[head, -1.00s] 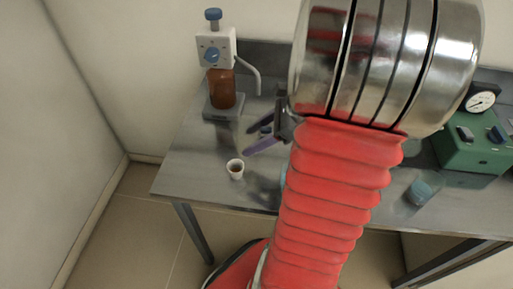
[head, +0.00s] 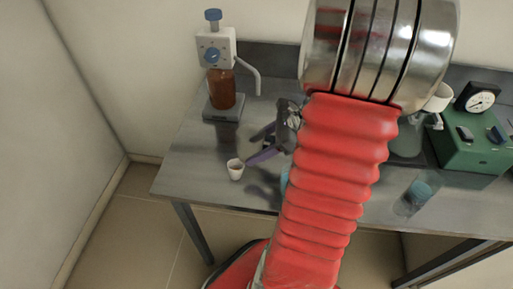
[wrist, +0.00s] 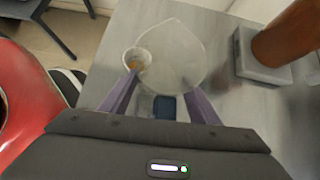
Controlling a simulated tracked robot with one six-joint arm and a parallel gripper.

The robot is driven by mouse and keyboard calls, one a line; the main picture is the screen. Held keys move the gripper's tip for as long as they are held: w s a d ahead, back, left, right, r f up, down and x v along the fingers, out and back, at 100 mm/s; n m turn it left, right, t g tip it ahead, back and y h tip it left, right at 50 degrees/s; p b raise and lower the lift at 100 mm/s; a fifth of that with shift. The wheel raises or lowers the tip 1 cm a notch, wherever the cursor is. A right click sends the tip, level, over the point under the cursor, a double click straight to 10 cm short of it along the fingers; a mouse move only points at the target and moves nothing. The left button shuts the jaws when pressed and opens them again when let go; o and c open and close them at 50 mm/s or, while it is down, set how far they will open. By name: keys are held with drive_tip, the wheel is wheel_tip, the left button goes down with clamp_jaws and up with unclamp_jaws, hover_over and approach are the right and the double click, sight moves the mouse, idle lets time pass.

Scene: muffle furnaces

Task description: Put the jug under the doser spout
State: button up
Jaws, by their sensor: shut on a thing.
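A clear, see-through jug (wrist: 180,50) with a pointed lip shows in the wrist view, between and beyond the purple fingers of my gripper (wrist: 160,88). My gripper is shut on it. In the head view my gripper (head: 252,150) is over the bench front, and the jug is too transparent to make out there. The doser (head: 215,50) is a white head with blue knobs on an amber bottle (head: 221,88). Its grey spout (head: 257,82) bends down on the right, behind my gripper. The bottle also shows in the wrist view (wrist: 285,35).
A small white cup (head: 235,169) stands on the bench close to my fingertips. The doser's grey base (head: 223,107) is behind it. A green box (head: 470,148) with a dial gauge (head: 478,98) and a blue-lidded clear vessel (head: 420,192) are at right. My arm hides the bench middle.

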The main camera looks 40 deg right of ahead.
drive_tip(key=shift+w+d+f, duration=0.3)
drive_tip(key=shift+w+d, duration=0.45)
drive_tip(key=shift+d, duration=0.2)
drive_tip(key=shift+w+d+f, duration=0.25)
drive_tip(key=shift+w+d, duration=0.55)
drive_tip(key=shift+d, duration=0.2)
drive_tip(key=shift+w+d+f, duration=0.3)
drive_tip(key=shift+w+d, duration=0.45)
drive_tip(key=shift+d, duration=0.2)
drive_tip(key=shift+w+d+f, duration=0.1)
drive_tip(key=shift+w+d, duration=0.8)
drive_tip(key=shift+d, duration=0.3)
drive_tip(key=shift+w+d+f, duration=0.1)
drive_tip(key=shift+w+d, duration=0.85)
drive_tip(key=shift+d, duration=0.25)
drive_tip(key=shift+w+d+f, duration=0.1)
drive_tip(key=shift+w+d, duration=0.8)
drive_tip(key=shift+d, duration=0.3)
drive_tip(key=shift+f, duration=0.85)
drive_tip(key=o, duration=1.7)
drive_tip(key=v, duration=1.3)
drive_tip(key=shift+s+d+r, duration=0.2)
drive_tip(key=shift+r, duration=0.1)
